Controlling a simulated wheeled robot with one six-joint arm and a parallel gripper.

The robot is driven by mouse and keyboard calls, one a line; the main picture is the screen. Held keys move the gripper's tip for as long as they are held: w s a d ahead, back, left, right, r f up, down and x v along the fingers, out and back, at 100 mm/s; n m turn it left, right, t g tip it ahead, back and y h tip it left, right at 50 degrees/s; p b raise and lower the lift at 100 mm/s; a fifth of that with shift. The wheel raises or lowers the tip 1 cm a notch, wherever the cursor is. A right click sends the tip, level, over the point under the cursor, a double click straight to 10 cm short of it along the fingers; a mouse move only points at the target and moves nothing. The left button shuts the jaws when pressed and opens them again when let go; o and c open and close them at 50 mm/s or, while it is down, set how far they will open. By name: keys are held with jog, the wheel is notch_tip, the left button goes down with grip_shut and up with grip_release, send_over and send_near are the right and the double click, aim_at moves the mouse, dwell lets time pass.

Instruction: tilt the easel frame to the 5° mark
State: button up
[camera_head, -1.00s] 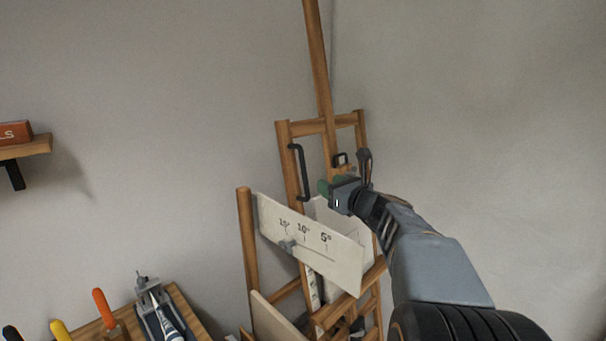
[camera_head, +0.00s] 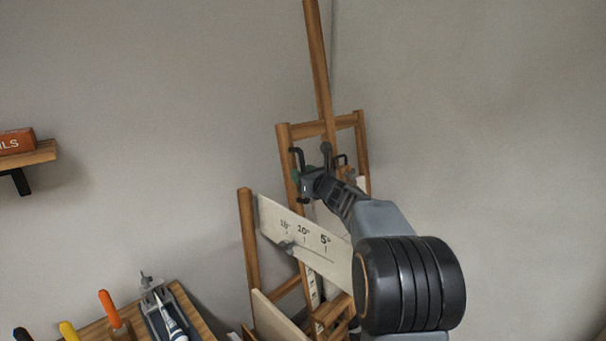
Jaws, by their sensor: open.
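The wooden easel frame (camera_head: 322,74) stands against the wall, with a tall mast and a crossbar. A black handle (camera_head: 294,158) is fixed to its left upright; my gripper (camera_head: 299,180) is open right at this handle and covers its lower part. I cannot tell whether the fingers are around the handle or in front of it. The pale scale plate (camera_head: 268,217) below carries marks for 10° and 5° and a third, blurred mark at the left. A grey knob (camera_head: 287,246) sits at the left part of the plate's slot. My arm hides the plate's right end.
A wooden post (camera_head: 248,240) stands left of the plate. At the lower left a wooden bench (camera_head: 187,303) holds a grey clamp-like tool (camera_head: 160,305) and several coloured handles. A shelf (camera_head: 30,156) with a red-brown box (camera_head: 14,141) hangs at the left wall.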

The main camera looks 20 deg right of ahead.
grip_shut()
dwell(0.3)
jog(key=shift+s, duration=0.1)
